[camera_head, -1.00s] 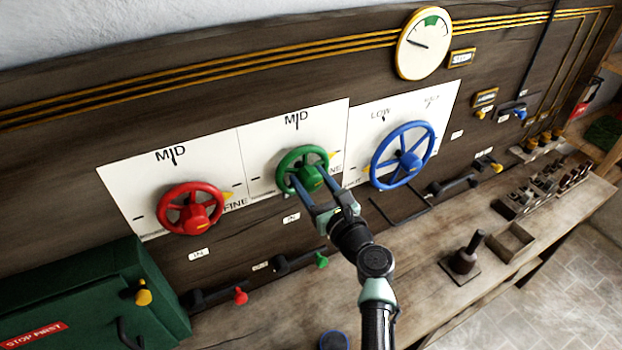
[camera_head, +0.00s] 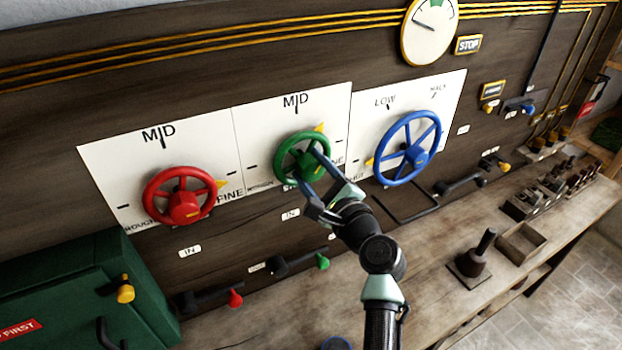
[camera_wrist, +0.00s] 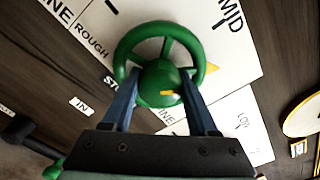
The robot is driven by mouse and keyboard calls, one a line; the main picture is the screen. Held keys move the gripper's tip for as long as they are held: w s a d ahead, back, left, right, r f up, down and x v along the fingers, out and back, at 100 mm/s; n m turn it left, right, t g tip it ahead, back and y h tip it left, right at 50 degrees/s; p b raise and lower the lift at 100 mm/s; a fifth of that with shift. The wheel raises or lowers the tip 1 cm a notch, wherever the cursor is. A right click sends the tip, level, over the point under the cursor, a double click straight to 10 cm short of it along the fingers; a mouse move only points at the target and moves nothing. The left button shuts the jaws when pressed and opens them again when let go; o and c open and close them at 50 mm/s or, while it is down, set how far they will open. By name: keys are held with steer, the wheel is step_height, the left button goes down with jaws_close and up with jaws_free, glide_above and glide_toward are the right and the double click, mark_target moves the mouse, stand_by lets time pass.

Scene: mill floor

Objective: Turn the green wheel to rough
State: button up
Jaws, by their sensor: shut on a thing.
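The green wheel (camera_head: 283,146) is on the white panel between the red and blue wheels. Its yellow pointer (camera_head: 319,127) is at the upper right, between the MID mark (camera_head: 296,101) and FINE. My gripper (camera_head: 309,166) is shut on the green wheel, its blue fingers either side of the hub. The wrist view shows the green rim (camera_wrist: 165,28) and my gripper (camera_wrist: 159,80) around the hub (camera_wrist: 160,75). The ROUGH label (camera_wrist: 90,40) is readable there, left of the wheel. In the head view the lower panel labels are partly hidden by my gripper.
The red wheel (camera_head: 156,188) is to the left and the blue wheel (camera_head: 436,131) close to the right. Below are a green-knobbed lever (camera_head: 322,262) and a red-knobbed lever (camera_head: 235,298). A green box (camera_head: 80,285) stands at lower left.

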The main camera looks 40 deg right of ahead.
steer(key=n+b, duration=0.6)
steer(key=shift+f+n, duration=0.3)
steer(key=n+b, duration=0.8)
steer(key=n, duration=0.1)
steer(key=n+b, duration=0.3)
steer(key=shift+n+b, duration=0.3)
steer(key=shift+n, duration=0.1)
steer(key=n+b, duration=0.3)
steer(key=n, duration=0.2)
steer(key=shift+r, duration=0.15)
steer(key=shift+n+b, duration=0.3)
steer(key=shift+b, duration=0.05)
steer(key=o, duration=1.4)
steer(key=shift+c, duration=0.2)
steer(key=shift+r, duration=0.1)
